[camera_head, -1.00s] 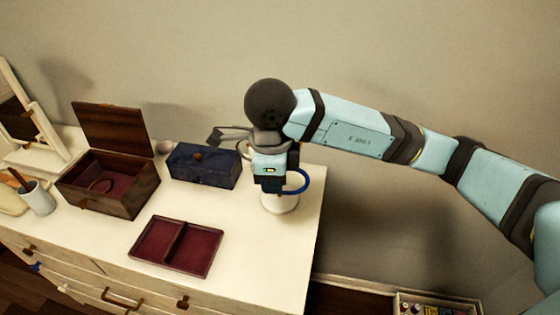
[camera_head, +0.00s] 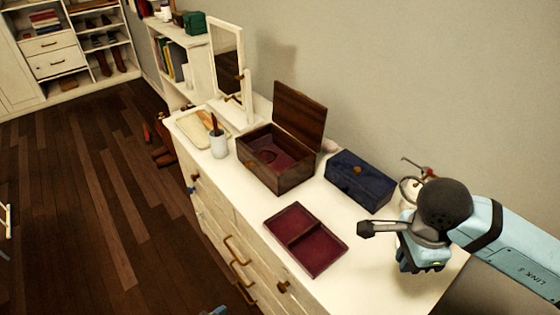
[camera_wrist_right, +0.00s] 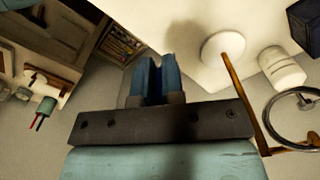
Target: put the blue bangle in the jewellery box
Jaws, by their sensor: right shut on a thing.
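The open wooden jewellery box (camera_head: 292,179) stands on the dresser with its lid raised; its lining is dark red, and a brownish ring shape lies inside. My right gripper (camera_head: 422,264) is over the dresser's right end, to the right of and nearer than the box. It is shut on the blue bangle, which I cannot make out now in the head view. In the right wrist view its blue fingers (camera_wrist_right: 153,78) stand close together, and the bangle cannot be told from them.
A closed dark blue box (camera_head: 360,181) stands between the jewellery box and my right arm. A two-part red tray (camera_head: 305,240) lies in front. A mirror (camera_head: 228,65) and a cup (camera_head: 219,146) are at the left. A jewellery stand (camera_head: 411,189) is behind my gripper.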

